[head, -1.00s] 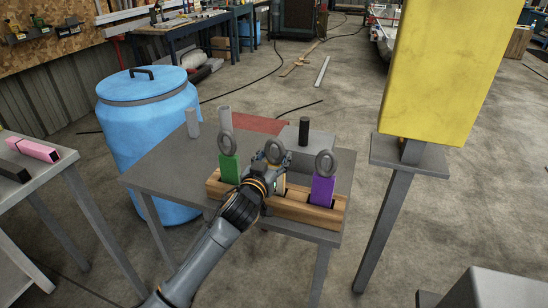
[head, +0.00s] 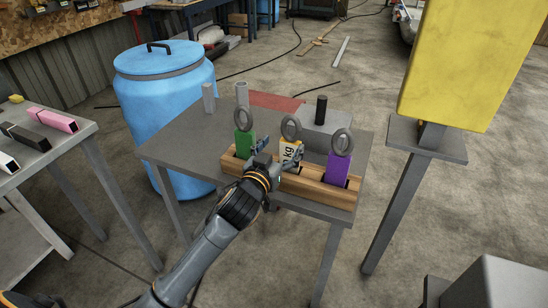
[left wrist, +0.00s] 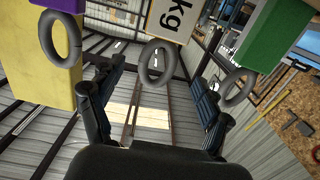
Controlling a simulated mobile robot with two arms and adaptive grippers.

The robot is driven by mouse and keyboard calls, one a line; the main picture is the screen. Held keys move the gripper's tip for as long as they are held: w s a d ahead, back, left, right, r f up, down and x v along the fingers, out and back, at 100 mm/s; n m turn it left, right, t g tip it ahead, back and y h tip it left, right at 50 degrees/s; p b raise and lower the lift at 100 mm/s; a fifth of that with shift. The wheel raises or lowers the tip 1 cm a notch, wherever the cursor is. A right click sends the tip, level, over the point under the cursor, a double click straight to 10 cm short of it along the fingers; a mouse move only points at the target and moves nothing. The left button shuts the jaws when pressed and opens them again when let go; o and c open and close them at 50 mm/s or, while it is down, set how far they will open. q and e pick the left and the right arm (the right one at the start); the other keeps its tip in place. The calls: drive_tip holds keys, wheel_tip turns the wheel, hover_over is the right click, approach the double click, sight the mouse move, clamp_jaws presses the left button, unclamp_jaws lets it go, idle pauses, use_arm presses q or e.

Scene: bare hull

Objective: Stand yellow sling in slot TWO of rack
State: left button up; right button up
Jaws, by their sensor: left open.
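The wooden rack (head: 318,191) lies on the grey table, with three ringed slings in it. The yellow sling (head: 289,152), with a white "kg" label and a grey ring on top, stands upright in the middle, between the green sling (head: 244,144) and the purple sling (head: 338,168). Slot numbers do not show. My left gripper (head: 276,156) is open in front of the yellow sling. In the left wrist view the yellow sling (left wrist: 171,18) and its ring appear between the spread fingers (left wrist: 155,98), with nothing gripped. My right gripper is out of view.
On the table behind the rack are a grey block with a black cylinder (head: 321,109) and two grey posts (head: 209,98). A blue barrel (head: 165,115) stands at left. A side table (head: 70,147) holds a pink block (head: 57,121). A large yellow box (head: 460,65) stands at right.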

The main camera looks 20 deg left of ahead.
use_arm(q)
drive_tip(key=s, duration=0.5)
drive_tip(key=f+g, duration=0.1)
drive_tip(key=f, duration=0.3)
drive_tip(key=a+f+g, duration=0.1)
drive_tip(key=f, duration=0.9)
drive_tip(key=shift+w+a+f+g, duration=0.15)
drive_tip(key=shift+g, duration=0.25)
drive_tip(key=s+a+f+m+g, duration=0.1)
drive_tip(key=s+f+g, duration=0.2)
drive_tip(key=s+f, duration=0.8)
drive_tip(key=s+a+f+g, duration=0.1)
drive_tip(key=s+f+g, duration=0.15)
drive_tip(key=f, duration=1.75)
drive_tip(key=s+f+g, duration=0.2)
drive_tip(key=s+f, duration=0.4)
drive_tip(key=s, duration=0.6)
drive_tip(key=s+f+g, duration=0.3)
drive_tip(key=s+f, duration=0.3)
drive_tip(key=s, duration=0.6)
drive_tip(key=s+f+m+g, duration=0.1)
drive_tip(key=s+f+g, duration=0.2)
drive_tip(key=s+f, duration=0.4)
drive_tip(key=s, duration=0.5)
drive_tip(key=shift+y, duration=0.3)
drive_tip(key=shift+w, duration=0.1)
